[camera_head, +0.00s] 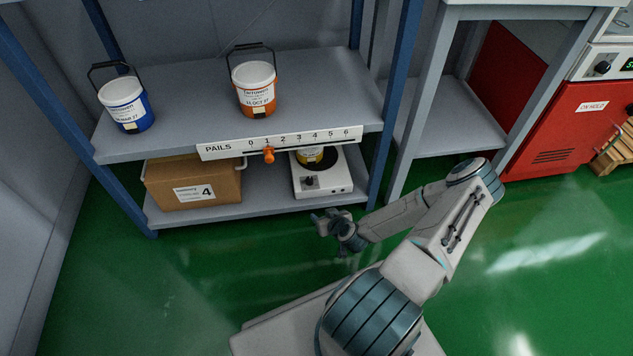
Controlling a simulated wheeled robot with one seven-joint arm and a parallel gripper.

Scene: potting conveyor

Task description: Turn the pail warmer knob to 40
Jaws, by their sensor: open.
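The white pail warmer (336,186) stands on the lower shelf, at its right end. A small dark knob (309,182) shows on its front face; its setting is too small to read. A yellow-labelled pail (316,157) sits on top of the warmer, partly hidden by the shelf's label strip. My gripper (319,222) is open and empty, in front of the lower shelf and just below the warmer in the picture. It is apart from the knob.
The PAILS strip (220,150) with an orange slider (268,155) overhangs the lower shelf. A cardboard box (184,183) stands left of the warmer. Blue (127,107) and orange (257,98) pails stand above. A blue post (388,115) rises to the right. Green floor (210,270) is clear.

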